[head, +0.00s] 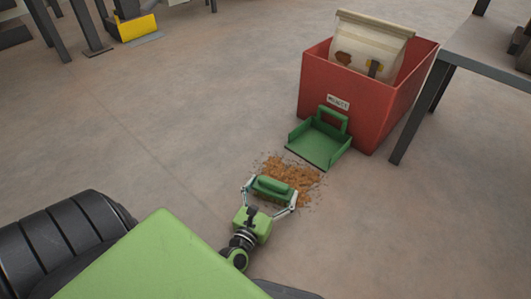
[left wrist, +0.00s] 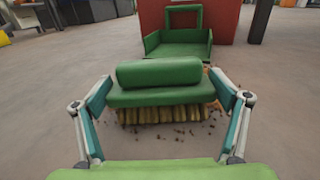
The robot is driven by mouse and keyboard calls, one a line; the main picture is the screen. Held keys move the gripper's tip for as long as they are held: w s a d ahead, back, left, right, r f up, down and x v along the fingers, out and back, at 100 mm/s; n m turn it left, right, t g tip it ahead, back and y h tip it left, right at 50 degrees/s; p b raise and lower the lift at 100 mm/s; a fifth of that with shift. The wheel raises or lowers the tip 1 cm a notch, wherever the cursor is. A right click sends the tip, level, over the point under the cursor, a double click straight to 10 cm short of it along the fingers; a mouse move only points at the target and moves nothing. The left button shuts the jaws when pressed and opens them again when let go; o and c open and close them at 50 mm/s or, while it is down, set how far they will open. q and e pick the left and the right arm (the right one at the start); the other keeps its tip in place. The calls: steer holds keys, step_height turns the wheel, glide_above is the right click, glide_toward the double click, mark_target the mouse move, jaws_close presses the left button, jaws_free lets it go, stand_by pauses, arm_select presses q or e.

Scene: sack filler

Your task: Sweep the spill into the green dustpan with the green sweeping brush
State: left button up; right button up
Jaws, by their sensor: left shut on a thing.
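The green sweeping brush (head: 271,188) is held in my left gripper (head: 269,194), whose two fingers close on its ends. In the left wrist view the brush (left wrist: 159,82) has its tan bristles down at the floor, and my left gripper (left wrist: 160,108) grips it from both sides. The spill (head: 293,174) is a patch of orange-brown grains on the floor just beyond the brush, partly hidden by it. The green dustpan (head: 318,148) lies on the floor beyond the spill, its open edge toward the spill. It also shows in the left wrist view (left wrist: 178,49). My right gripper is not seen.
A red bin (head: 390,112) holding a paper sack (head: 367,48) stands directly behind the dustpan. A table (head: 489,45) with dark legs is at the right. A yellow-and-dark object (head: 137,27) stands far left. The floor left of the spill is clear.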

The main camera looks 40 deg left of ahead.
arm_select(q)
steer(key=w, duration=1.1)
steer(key=w+d, duration=0.1)
steer(key=w, duration=0.5)
steer(key=shift+w+r, duration=0.1)
steer(key=shift+w, duration=0.05)
steer(key=shift+s+a+r+p, duration=0.1)
steer(key=shift+s+r+p, duration=0.1)
steer(key=shift+r+p, duration=1.45)
steer(key=shift+r, duration=0.5)
